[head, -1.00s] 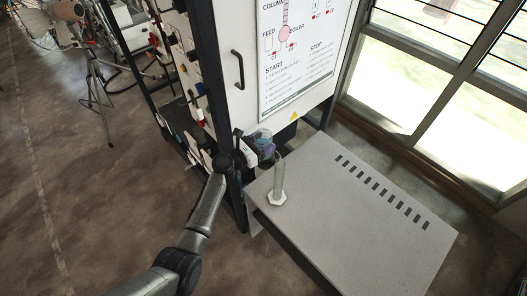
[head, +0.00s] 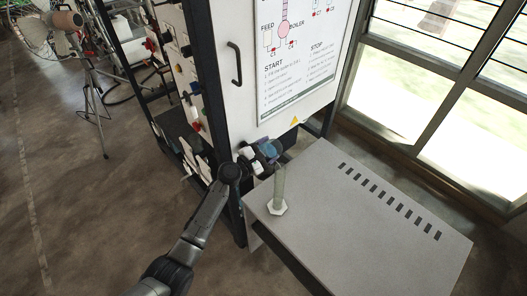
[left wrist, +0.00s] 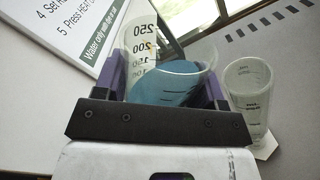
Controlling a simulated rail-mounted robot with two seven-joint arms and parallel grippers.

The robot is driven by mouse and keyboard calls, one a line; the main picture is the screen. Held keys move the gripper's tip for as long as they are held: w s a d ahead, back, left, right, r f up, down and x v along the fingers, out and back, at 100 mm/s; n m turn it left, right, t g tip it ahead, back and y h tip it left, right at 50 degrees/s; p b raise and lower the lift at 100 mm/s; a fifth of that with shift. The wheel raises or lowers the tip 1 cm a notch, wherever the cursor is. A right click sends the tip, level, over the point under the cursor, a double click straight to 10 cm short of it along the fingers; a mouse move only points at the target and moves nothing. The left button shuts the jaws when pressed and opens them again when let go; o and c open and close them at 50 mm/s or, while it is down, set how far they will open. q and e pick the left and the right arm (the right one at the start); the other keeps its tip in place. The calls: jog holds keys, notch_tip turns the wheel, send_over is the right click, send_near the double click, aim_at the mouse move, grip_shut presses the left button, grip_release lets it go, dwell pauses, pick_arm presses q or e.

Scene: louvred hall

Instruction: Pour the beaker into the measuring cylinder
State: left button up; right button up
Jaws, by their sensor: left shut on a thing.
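The clear beaker (left wrist: 146,45) with black volume marks holds blue liquid (left wrist: 170,88). My left gripper (head: 262,157) is shut on it, its purple fingers at the beaker's sides in the left wrist view. The beaker (head: 268,150) appears tilted toward the measuring cylinder, in the air near the table's back left corner. The clear measuring cylinder (head: 279,184) stands upright on its pale base, just below and right of the beaker. It also shows in the left wrist view (left wrist: 248,92), right of the beaker; no blue shows in it. My right gripper is out of view.
The grey table (head: 350,235) has a row of dark slots and is otherwise clear. A tall white panel cabinet (head: 240,95) with a black handle stands behind the gripper. Windows are at the right; a fan on a tripod (head: 65,25) stands far left.

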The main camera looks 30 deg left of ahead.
pick_arm(q)
jog(key=shift+d, duration=0.1)
jog(key=shift+s+d+r+m, duration=0.1)
jog(key=shift+r+m, duration=0.15)
jog(key=shift+m, duration=0.35)
jog(key=shift+d+r+m, duration=0.1)
jog(key=shift+r+m, duration=0.1)
jog(key=shift+m, duration=0.4)
jog(key=shift+r+m, duration=0.25)
jog(key=shift+m, duration=0.25)
jog(key=shift+s+d+r+m, duration=0.2)
jog(key=shift+r+m, duration=0.2)
jog(key=shift+m, duration=0.6)
